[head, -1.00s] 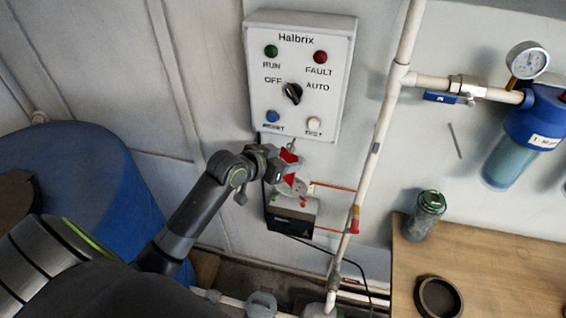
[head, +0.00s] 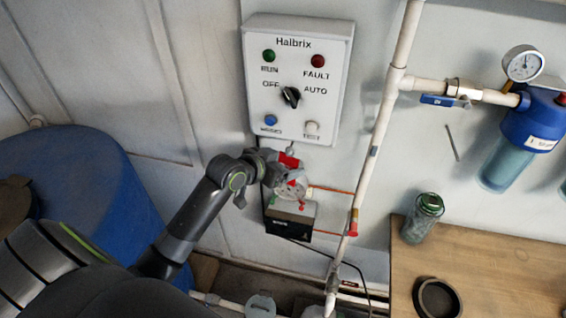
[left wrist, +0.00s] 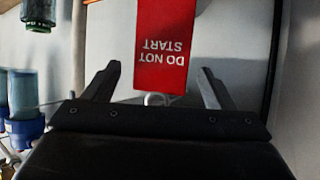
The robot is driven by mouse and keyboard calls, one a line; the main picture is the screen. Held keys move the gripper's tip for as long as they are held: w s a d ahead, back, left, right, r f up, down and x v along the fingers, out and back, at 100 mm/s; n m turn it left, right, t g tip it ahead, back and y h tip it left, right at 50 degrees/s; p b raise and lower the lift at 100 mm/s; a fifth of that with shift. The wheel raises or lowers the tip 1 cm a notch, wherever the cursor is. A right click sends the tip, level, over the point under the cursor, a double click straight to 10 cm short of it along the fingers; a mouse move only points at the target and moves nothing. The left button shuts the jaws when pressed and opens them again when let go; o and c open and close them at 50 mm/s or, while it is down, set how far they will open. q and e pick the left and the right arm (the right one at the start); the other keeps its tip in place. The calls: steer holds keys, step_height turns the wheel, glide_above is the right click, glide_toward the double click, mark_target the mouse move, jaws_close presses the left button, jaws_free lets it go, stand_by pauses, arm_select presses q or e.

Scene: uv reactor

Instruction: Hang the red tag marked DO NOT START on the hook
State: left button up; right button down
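The red tag (left wrist: 165,45) marked DO NOT START appears upside down in the left wrist view, with a pale ring or hook (left wrist: 153,99) at its lower edge there. In the head view, the red tag (head: 288,160) is just below the hook (head: 291,145) under the control panel, partly covered by my gripper. It seems to hang there, but I cannot see how the hook meets its hole. My left gripper (left wrist: 159,70) is open, with a finger on each side of the tag and gaps between; it also shows in the head view (head: 281,177). My right gripper is out of view.
The grey Halbrix panel (head: 297,80) is directly above. A small black-and-white box (head: 290,218) and thin red lines lie below. A white vertical pipe (head: 374,150) stands close on the right. A blue drum (head: 90,190) is at left, and a wooden table (head: 490,265) at right.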

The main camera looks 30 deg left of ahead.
arm_select(q)
steer(key=shift+s, duration=0.15)
steer(key=shift+s+a+r, duration=0.1)
steer(key=shift+s+r, duration=0.05)
steer(key=shift+s, duration=0.05)
steer(key=v, duration=1.6)
steer(key=shift+s+r+b, duration=0.2)
steer(key=shift+s+b, duration=0.1)
steer(key=shift+w, duration=0.1)
